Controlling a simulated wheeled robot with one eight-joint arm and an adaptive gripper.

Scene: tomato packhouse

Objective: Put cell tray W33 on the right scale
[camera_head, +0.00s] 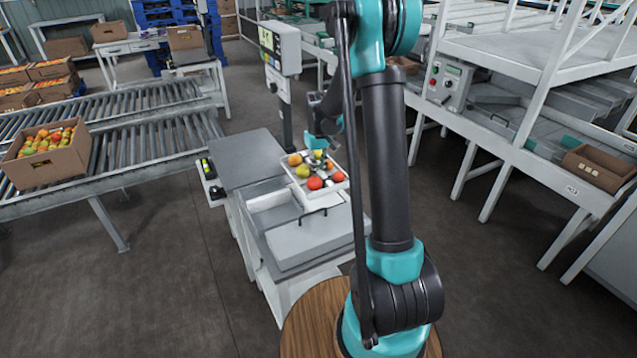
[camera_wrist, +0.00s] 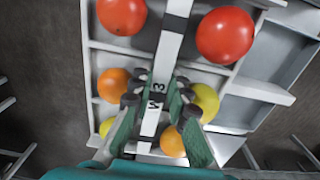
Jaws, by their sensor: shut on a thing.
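The cell tray (camera_head: 301,182) is white and holds several red, orange and yellow tomatoes in its cells. It hangs above the grey and white bench, roughly level. In the wrist view the tray's white central bar (camera_wrist: 172,45) carries black marks and a partly covered label reading W and 3. My gripper (camera_head: 318,150) is above the tray, and in the wrist view its fingers (camera_wrist: 160,103) are closed on both sides of that bar. A post with a lit display (camera_head: 267,40) stands behind the bench. Which surface is the right scale cannot be told.
The bench has a dark grey flat top (camera_head: 245,158) at left, an open white recess (camera_head: 272,205) and a grey lid with a handle (camera_head: 305,238). A roller conveyor with a tomato box (camera_head: 45,165) lies left. White racking (camera_head: 510,150) stands right.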

